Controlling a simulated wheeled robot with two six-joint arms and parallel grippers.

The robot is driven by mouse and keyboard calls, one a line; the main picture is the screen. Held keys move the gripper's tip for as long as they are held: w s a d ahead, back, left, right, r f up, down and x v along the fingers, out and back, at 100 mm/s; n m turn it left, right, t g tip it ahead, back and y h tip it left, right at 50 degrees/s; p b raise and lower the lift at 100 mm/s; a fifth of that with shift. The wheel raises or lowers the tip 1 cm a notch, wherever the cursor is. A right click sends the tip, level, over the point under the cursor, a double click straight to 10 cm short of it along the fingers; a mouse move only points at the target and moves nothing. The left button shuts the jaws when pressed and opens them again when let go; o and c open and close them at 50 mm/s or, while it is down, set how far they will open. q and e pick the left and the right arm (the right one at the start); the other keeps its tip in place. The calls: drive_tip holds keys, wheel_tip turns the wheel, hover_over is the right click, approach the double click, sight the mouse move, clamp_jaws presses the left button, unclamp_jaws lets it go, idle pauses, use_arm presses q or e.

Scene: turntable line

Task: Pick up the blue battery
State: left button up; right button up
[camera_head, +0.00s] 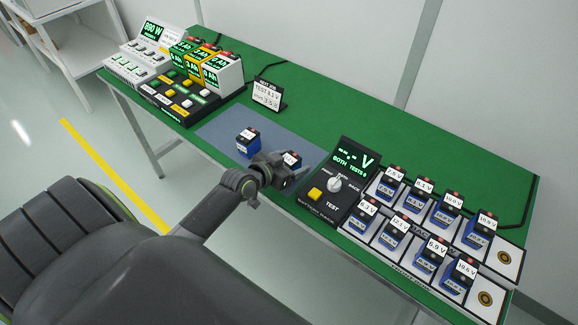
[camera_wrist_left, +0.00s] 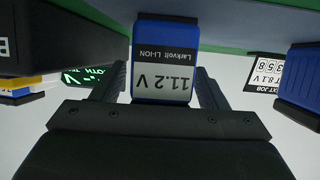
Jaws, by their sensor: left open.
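A blue battery (camera_head: 291,158) with a dark top and a white label stands on the grey-blue mat (camera_head: 212,126), partly hidden by my left gripper (camera_head: 287,172). In the left wrist view this battery (camera_wrist_left: 162,60) reads "11.2 V" and "Larkvolt Li-ion", upside down in the picture. The left gripper's fingers (camera_wrist_left: 160,72) are open, one on either side of it; whether they touch it I cannot tell. A second blue battery (camera_head: 248,142) stands on the mat to the left, and it also shows at the right edge of the wrist view (camera_wrist_left: 300,80). My right gripper is not in view.
A black tester (camera_head: 338,187) with a knob and yellow button stands just right of the gripper. Further right, a rack (camera_head: 505,258) holds several labelled blue batteries. A job card (camera_head: 267,94) stands behind the mat. Display units (camera_head: 187,75) stand at the left end of the green table (camera_head: 335,113).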

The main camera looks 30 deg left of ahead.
use_arm(q)
drive_tip(key=shift+w+d+f, duration=0.1)
drive_tip(key=shift+w+f, duration=0.1)
drive_tip(key=shift+w, duration=0.3)
drive_tip(key=c, duration=1.3)
wheel_tip(320, 180, up, 10)
drive_tip(key=shift+p, duration=0.35)
